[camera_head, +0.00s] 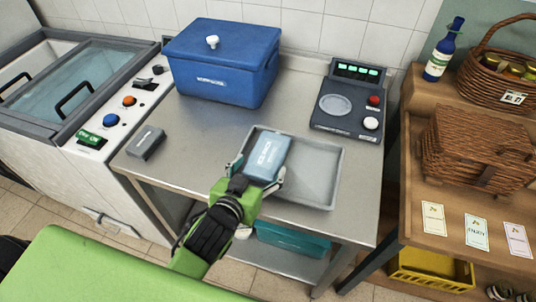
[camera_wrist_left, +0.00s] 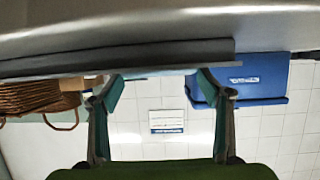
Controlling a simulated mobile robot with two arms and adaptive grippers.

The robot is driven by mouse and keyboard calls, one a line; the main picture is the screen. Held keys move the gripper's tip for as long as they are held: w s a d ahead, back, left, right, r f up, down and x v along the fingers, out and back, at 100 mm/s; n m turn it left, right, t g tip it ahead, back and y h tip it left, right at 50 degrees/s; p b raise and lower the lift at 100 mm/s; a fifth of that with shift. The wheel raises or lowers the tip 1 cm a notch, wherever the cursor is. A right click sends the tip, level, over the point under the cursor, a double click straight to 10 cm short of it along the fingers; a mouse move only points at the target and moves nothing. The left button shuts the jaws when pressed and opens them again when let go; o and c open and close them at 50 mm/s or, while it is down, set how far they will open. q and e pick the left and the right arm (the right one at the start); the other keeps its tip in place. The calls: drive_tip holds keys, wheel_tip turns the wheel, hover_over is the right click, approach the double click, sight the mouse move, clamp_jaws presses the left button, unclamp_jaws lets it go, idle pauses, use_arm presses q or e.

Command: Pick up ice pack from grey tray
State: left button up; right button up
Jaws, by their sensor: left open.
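The light blue ice pack (camera_head: 267,157) lies in the left part of the grey tray (camera_head: 318,172) on the steel table. My left gripper (camera_head: 258,173) is at the near end of the ice pack, with its fingers open, one on each side of the pack. In the left wrist view, which is upside down, the two fingers (camera_wrist_left: 160,90) stand wide apart. A thin pale blue strip crosses between their tips there, beside the tray's grey edge (camera_wrist_left: 130,55). I cannot tell whether either finger touches the pack. My right gripper is not in view.
A blue cooler box (camera_head: 222,65) stands behind the tray, and a dark scale (camera_head: 350,100) behind it to the right. A small grey block (camera_head: 146,143) lies at the left. Bare steel lies between block and tray. A wooden shelf with baskets (camera_head: 478,150) is at the right.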

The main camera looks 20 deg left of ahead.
sight(265, 159)
use_arm(q)
drive_tip(key=shift+w, duration=0.6)
drive_tip(key=p+x, duration=0.1)
drive_tip(key=x, duration=0.2)
drive_tip(key=shift+w+f, duration=0.15)
drive_tip(key=shift+w, duration=0.1)
drive_tip(key=shift+w+f, duration=0.15)
drive_tip(key=shift+w, duration=0.1)
drive_tip(key=shift+d, duration=0.1)
drive_tip(key=shift+c, duration=0.4)
drive_tip(key=c, duration=1.2)
drive_tip(key=shift+o, duration=0.2)
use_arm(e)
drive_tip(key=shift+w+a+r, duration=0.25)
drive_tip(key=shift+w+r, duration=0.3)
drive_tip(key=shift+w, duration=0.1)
